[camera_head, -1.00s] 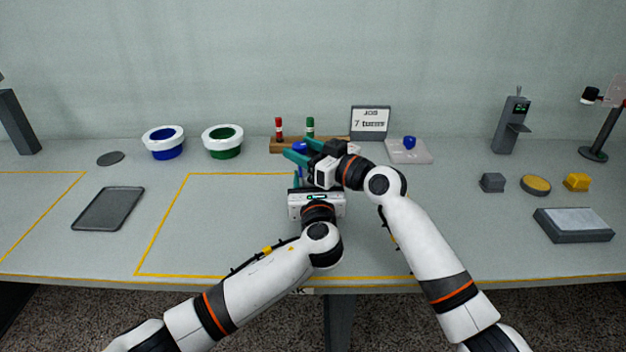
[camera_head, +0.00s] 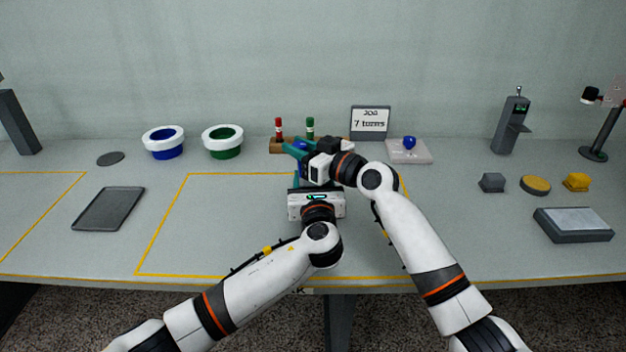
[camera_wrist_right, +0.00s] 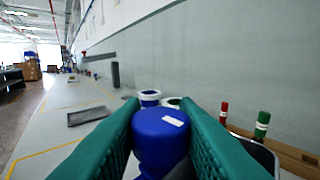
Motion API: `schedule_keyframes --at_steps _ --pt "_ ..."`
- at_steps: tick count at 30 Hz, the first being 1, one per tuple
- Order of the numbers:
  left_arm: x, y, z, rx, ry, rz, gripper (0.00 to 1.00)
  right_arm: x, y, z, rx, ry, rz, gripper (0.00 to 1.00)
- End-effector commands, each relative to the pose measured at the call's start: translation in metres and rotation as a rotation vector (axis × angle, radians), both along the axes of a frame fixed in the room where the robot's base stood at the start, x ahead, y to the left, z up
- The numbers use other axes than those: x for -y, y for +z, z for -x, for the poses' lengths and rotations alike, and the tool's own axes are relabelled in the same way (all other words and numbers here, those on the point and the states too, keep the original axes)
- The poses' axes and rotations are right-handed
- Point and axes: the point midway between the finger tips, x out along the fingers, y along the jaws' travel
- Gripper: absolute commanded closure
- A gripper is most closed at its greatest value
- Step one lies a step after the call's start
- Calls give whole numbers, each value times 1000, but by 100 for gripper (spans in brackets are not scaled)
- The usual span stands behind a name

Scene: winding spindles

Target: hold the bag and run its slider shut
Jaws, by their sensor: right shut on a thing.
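No bag with a slider can be made out for certain. A pale translucent flat thing (camera_head: 400,158) with a blue knob-like piece (camera_head: 409,142) on it lies at the back, right of centre. My right gripper (camera_head: 296,148) is shut on a blue cylinder with a white mark; the blue cylinder (camera_wrist_right: 160,128) sits between the teal fingers in the right wrist view. My left gripper (camera_head: 298,182) is just below it, seen from behind. Its white body hides most of its fingers and whatever is between them.
A wooden rack (camera_head: 283,146) with red and green pegs stands just behind the right gripper, with a "7 turns" sign (camera_head: 370,122) beside it. Blue (camera_head: 165,153) and green (camera_head: 223,153) white-rimmed bowls and a dark tray (camera_head: 108,209) are left. The yellow-outlined area is mostly clear.

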Motion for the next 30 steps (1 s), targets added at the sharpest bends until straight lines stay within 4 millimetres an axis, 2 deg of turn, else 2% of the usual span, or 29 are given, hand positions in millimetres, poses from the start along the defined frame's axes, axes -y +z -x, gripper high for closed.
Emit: schedule_keyframes --at_steps 18,22,23,24,27,30 --pt "0 -2 0 -4 1 -2 83 0 2 -64 0 -13 3 100" --pt "-1 -2 0 -4 3 -2 83 2 2 -62 4 -13 5 100" --pt "-1 -3 0 -4 4 -2 83 2 2 -62 4 -13 5 71" --pt "-2 -3 0 -4 5 -2 83 2 2 -62 4 -14 5 64" --pt "-2 -3 0 -5 4 -2 83 1 2 -62 3 -13 4 50" --pt "-1 -3 0 -4 3 -2 83 1 2 -61 3 -12 4 50"
